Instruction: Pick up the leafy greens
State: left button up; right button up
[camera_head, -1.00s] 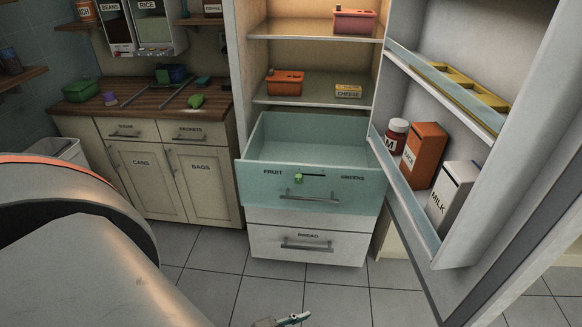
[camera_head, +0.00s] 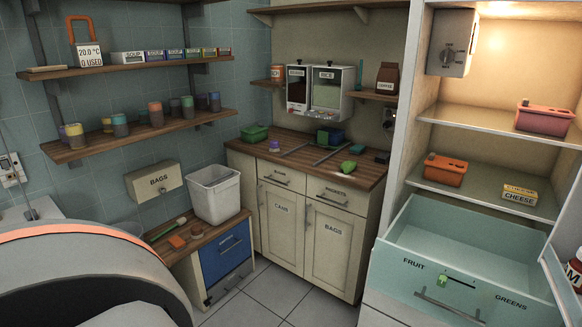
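A small bright green item (camera_head: 348,166), perhaps the leafy greens, lies on the wooden counter (camera_head: 365,182) near its front edge; it is too small to tell for sure. The pale fridge drawer (camera_head: 440,268) marked FRUIT and GREENS is pulled open. The part of its floor that I see looks empty. A small green slider (camera_head: 443,279) sits on its front between the two labels. Neither of my grippers is in view; only a large part of my own body shows at lower left.
A white bin (camera_head: 214,194) stands on a low cabinet at left. The open fridge door edge is at far right. Floor between is clear.

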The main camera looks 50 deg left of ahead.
aim_at(347, 166)
jog(key=u, duration=1.1)
jog(key=i+j+z, duration=0.1)
jog(key=z, duration=0.3)
jog(key=i+j+z, duration=0.15)
jog(key=z, duration=0.3)
jog(key=j+z, duration=0.15)
jog(key=z, duration=0.25)
jog(key=i+j+z, duration=0.15)
jog(key=j, duration=0.15)
jog(key=j+z, duration=0.2)
jog(key=i+j+z, duration=0.15)
jog(key=j, duration=0.25)
jog(key=i+j+z, duration=0.1)
jog(key=j+z, duration=0.2)
jog(key=j, duration=1.65)
